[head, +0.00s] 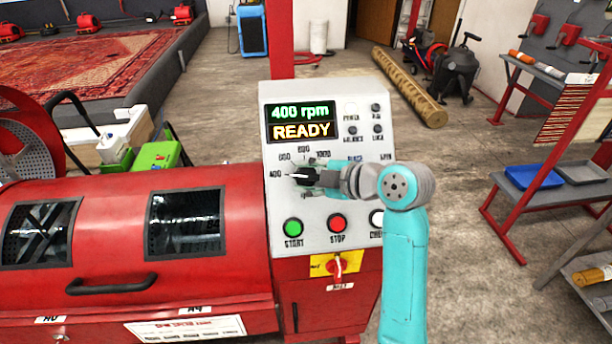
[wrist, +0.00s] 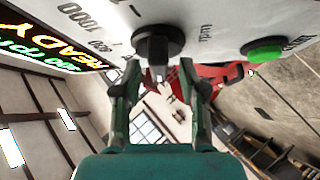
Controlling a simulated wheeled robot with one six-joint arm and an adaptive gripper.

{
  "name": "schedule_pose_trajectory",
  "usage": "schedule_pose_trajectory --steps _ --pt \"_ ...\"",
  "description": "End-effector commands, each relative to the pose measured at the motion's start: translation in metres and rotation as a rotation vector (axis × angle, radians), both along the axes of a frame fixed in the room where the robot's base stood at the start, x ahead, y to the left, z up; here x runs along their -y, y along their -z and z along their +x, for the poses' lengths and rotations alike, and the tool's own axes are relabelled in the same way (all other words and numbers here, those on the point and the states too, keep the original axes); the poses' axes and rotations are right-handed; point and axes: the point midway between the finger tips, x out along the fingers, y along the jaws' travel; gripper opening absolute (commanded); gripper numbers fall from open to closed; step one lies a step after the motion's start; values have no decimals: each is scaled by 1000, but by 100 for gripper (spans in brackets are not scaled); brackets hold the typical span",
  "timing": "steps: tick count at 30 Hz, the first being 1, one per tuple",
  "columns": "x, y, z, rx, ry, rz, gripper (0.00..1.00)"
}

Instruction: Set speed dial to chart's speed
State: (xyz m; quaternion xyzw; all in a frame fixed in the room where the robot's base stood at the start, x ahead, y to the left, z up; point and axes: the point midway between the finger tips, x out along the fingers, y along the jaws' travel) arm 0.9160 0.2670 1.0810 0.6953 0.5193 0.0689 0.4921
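The speed dial (head: 306,176) is a black knob on the grey control panel (head: 272,215); its white pointer lies toward the 400 mark. The display (head: 300,122) reads 400 rpm and READY. My gripper (head: 318,181) is at the dial from the right and partly covers it. In the wrist view the dial knob (wrist: 157,45) stands between the two spread fingertips (wrist: 160,70), with gaps on both sides, so the gripper is open. A white chart (head: 188,328) is on the red machine's lower front; its lines are too small to read.
Green start (head: 292,227) and red stop (head: 337,222) buttons sit just below the dial. A red switch on a yellow plate (head: 352,262) is lower. The red machine's lid (head: 120,260) is to the left. A rack with a blue tray (head: 533,176) stands right, with open floor between.

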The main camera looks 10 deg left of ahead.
Motion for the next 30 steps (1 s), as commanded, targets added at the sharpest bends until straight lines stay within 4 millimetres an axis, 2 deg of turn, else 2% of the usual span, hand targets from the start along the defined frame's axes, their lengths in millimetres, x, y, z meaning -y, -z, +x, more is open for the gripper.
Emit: schedule_pose_trajectory --steps 8,21,30 --pt "6 -4 -3 1 2 1 42" --pt "70 -36 -38 3 4 0 42" --pt "94 -49 -53 1 1 1 42"
